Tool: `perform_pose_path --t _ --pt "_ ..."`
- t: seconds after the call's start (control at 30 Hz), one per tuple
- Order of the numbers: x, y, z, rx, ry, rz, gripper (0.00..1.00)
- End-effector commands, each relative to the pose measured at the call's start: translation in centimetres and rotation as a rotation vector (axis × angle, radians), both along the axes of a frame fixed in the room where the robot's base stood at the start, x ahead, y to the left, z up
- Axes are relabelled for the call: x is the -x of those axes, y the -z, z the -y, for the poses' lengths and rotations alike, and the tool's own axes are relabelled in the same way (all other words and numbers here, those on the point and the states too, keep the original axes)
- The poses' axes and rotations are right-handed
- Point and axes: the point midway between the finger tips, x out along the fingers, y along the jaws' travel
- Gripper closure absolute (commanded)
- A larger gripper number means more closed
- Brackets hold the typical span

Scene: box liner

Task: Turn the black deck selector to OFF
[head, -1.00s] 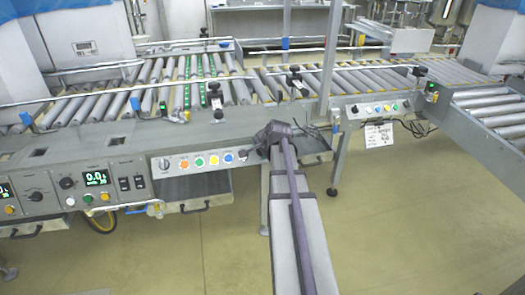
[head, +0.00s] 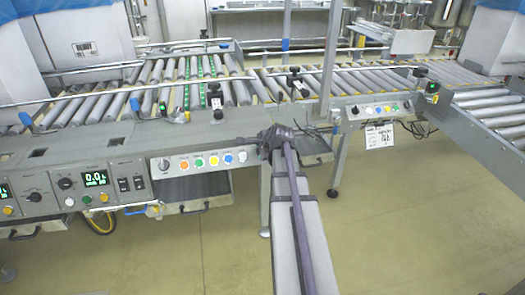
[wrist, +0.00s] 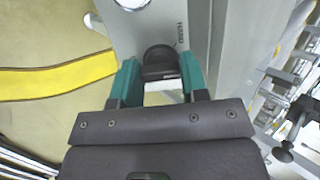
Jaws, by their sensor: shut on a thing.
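The black deck selector (wrist: 160,62) is a round black knob on a light grey panel face (wrist: 200,28) in the wrist view. Dark lettering stands beside it, too small to read for certain. My gripper (wrist: 160,76) has its two teal fingers on either side of the knob and is shut on it. The knob's pointer direction is hard to tell. In the head view my gripper (head: 262,143) is at the right end of the front button panel (head: 172,171), and it hides the selector there.
Orange (head: 184,165), green (head: 199,162), yellow (head: 214,159) and blue (head: 228,157) buttons line the panel left of my gripper. Another black knob (head: 164,164) sits at its left end. Cables (head: 318,130) hang to the right. The floor in front is clear.

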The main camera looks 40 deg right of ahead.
Motion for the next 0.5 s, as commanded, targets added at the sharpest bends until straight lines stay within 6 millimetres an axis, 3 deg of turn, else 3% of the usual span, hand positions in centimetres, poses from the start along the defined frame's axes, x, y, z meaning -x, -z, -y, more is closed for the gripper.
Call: perform_pose_path --t 0.23,0.27,0.37,0.5 --pt "0.01 0.0 -0.01 0.0 0.0 0.0 0.83" --pt "0.01 0.0 -0.01 0.0 0.0 0.0 0.58" --pt "0.01 0.0 0.0 0.001 -0.001 0.0 0.49" --pt "0.0 0.0 0.0 0.001 -0.001 0.0 0.49"
